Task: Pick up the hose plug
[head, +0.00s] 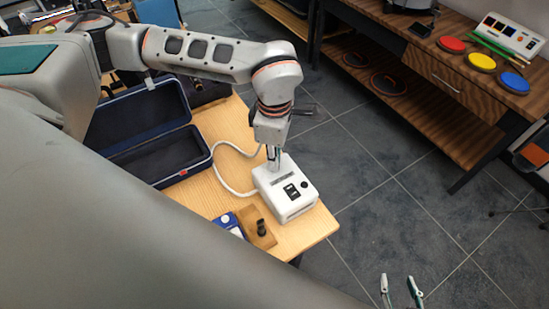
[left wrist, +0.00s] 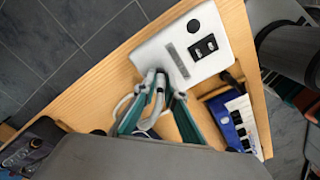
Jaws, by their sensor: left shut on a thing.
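A white box-shaped instrument (head: 287,193) stands near the front corner of the wooden table, and it also shows in the left wrist view (left wrist: 205,40). A pale hose (head: 229,185) curves on the table from behind the instrument. My left gripper (head: 272,163) is right at the instrument's back side, pointing down. In the left wrist view, its teal fingers (left wrist: 165,88) close around the light grey hose plug (left wrist: 158,84) beside the instrument's edge. The fingers hide part of the plug, and I cannot tell whether it touches the instrument. My right gripper (head: 402,290) is open and empty over the floor.
An open dark-blue case (head: 165,155) lies on the wooden table (head: 312,232). A blue-and-white box (head: 228,222) and a wooden block with a black knob (head: 258,230) sit by the instrument. A bench (head: 440,75) with coloured discs stands at the back right.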

